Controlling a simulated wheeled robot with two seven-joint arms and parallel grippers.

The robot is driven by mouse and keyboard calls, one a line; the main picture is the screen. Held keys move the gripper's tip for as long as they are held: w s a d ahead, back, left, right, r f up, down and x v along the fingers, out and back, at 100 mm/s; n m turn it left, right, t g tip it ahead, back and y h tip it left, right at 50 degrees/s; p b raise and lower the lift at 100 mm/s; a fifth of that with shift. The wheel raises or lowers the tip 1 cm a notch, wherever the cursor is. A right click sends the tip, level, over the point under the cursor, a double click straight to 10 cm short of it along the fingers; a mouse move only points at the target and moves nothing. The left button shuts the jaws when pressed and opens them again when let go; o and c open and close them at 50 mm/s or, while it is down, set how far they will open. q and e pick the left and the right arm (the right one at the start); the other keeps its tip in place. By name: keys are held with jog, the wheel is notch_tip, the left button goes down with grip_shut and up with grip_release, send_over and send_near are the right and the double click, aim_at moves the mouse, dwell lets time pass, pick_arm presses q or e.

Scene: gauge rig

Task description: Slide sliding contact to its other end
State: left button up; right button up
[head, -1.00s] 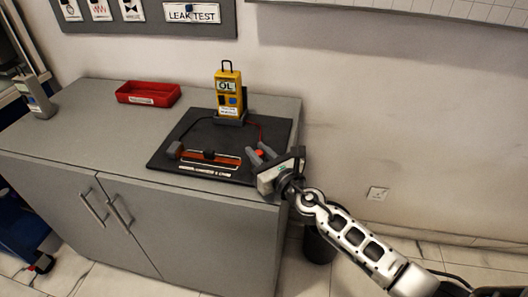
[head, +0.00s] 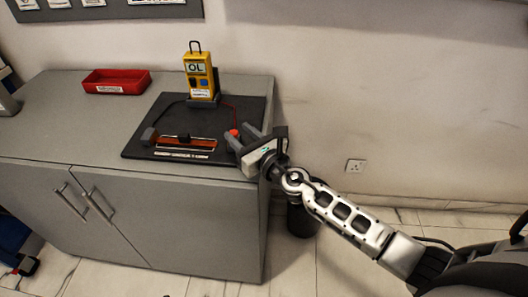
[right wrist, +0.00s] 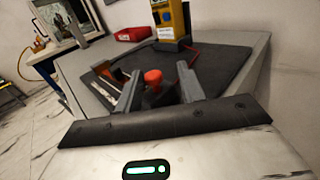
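The sliding contact (head: 184,137) is a small dark block near the middle of an orange-brown track (head: 168,141). The track lies on a black board (head: 225,111) on the grey cabinet. In the right wrist view the track (right wrist: 113,74) lies left of the fingers, and I cannot make out the contact clearly. My right gripper (head: 242,136) is open at the board's right front edge, right of the track. It is apart from the contact. A red knob (right wrist: 153,76) shows between its fingers in the right wrist view; I cannot tell whether they touch it. My left gripper is not in view.
A yellow meter (head: 199,77) reading OL stands at the back of the board, with a red lead running down to the right. A red tray (head: 116,82) sits at the back left.

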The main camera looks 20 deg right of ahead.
jog(key=b+v, duration=0.2)
jog(key=v, duration=1.2)
jog(key=shift+s+d, duration=0.2)
jog(key=shift+s, duration=0.1)
jog(key=s+a+f+n+g, duration=0.2)
jog(key=s+f+n, duration=0.1)
jog(key=n, duration=0.8)
jog(key=s+a+f+n+g, duration=0.2)
jog(key=s+f+n, duration=0.2)
jog(key=n, duration=0.8)
jog(key=s+a+f+n+g+h, duration=0.1)
jog(key=s+f+n, duration=0.3)
jog(key=n, duration=0.8)
notch_tip(320, 180, down, 2)
jog(key=shift+s+a+g, duration=0.25)
jog(key=shift+a+g, duration=0.55)
jog(key=shift+g, duration=0.1)
